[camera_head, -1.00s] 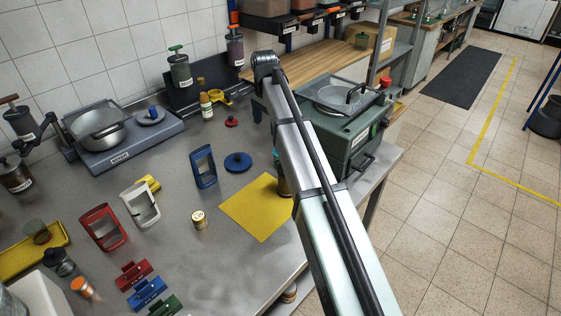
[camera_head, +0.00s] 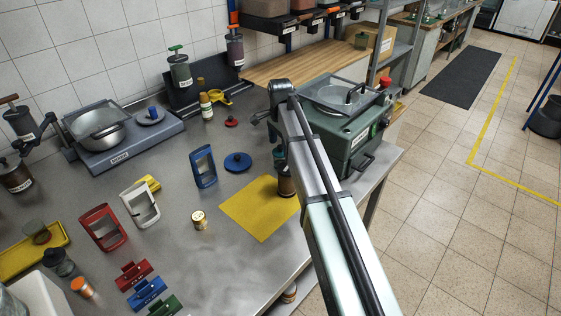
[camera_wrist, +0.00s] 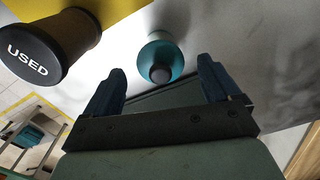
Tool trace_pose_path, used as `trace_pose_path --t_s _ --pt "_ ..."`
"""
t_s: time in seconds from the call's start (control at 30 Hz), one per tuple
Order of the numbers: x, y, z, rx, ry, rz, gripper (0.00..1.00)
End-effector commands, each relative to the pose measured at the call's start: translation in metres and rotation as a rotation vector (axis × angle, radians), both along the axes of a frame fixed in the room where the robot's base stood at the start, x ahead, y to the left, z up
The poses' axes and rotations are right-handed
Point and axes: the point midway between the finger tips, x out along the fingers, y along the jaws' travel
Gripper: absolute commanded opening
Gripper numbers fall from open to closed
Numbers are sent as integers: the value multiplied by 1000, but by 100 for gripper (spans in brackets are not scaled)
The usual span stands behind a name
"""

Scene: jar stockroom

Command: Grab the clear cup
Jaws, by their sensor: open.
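A see-through greyish cup (camera_head: 38,232) stands in the yellow tray at the left edge of the head view. It looks like the clear cup, but it is small there. It does not show in the wrist view. My gripper (camera_wrist: 161,72) is open, with two dark blue fingers apart and nothing held. In front of the fingers, in the wrist view, is a teal-topped item (camera_wrist: 160,58) with a dark knob. My gripper is far to the right of the cup, across the table.
A black-lidded jar marked USED (camera_wrist: 50,46) is close to the left finger; it stands on the yellow mat (camera_head: 255,215). Red (camera_head: 103,228), white (camera_head: 139,205) and blue (camera_head: 203,167) frames stand mid-table. A green machine (camera_head: 350,140) is beyond my arm.

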Motion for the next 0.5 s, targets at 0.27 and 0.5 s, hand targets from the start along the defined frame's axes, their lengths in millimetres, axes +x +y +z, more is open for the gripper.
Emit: trace_pose_path --t_s 0.27,0.5 --pt "0 -1 -16 0 1 0 90" --pt "0 -1 -46 0 0 0 90"
